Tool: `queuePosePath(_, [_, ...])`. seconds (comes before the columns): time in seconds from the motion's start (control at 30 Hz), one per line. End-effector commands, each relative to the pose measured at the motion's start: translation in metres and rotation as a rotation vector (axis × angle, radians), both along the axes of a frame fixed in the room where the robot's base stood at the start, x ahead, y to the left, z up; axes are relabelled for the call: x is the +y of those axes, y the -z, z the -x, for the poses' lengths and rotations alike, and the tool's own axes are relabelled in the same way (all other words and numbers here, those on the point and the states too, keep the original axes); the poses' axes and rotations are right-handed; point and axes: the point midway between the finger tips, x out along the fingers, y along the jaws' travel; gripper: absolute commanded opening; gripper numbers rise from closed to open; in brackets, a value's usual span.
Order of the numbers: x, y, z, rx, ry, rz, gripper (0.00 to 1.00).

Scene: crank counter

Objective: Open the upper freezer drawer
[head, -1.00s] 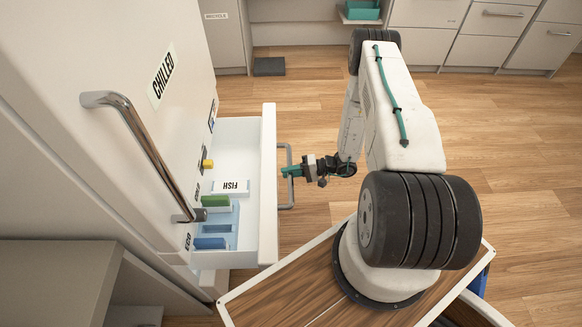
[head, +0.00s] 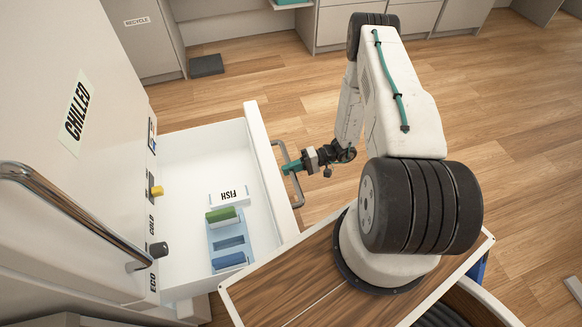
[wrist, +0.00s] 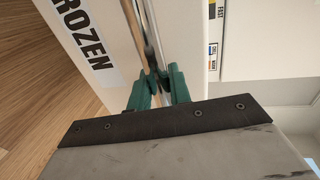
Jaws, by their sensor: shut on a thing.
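The upper freezer drawer (head: 262,165) is white and stands pulled out from the refrigerator in the head view. My gripper (head: 290,169) is shut on the grey bar handle (head: 279,147) at the drawer's front. In the wrist view, the green fingers (wrist: 160,88) close around the handle bar (wrist: 141,30), beside the drawer front with its FROZEN label (wrist: 93,50).
The refrigerator (head: 60,150) has a CHILLED label and a chrome door handle (head: 65,205). My wooden-topped base is close to the drawer's near corner.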

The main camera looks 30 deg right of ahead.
Motion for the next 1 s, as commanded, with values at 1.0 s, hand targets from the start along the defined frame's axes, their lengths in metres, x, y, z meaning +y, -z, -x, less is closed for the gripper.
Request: queuePosePath(1.0, [-0.0024, -0.0002, 0.0036, 0.003, -0.016, -0.002, 0.40])
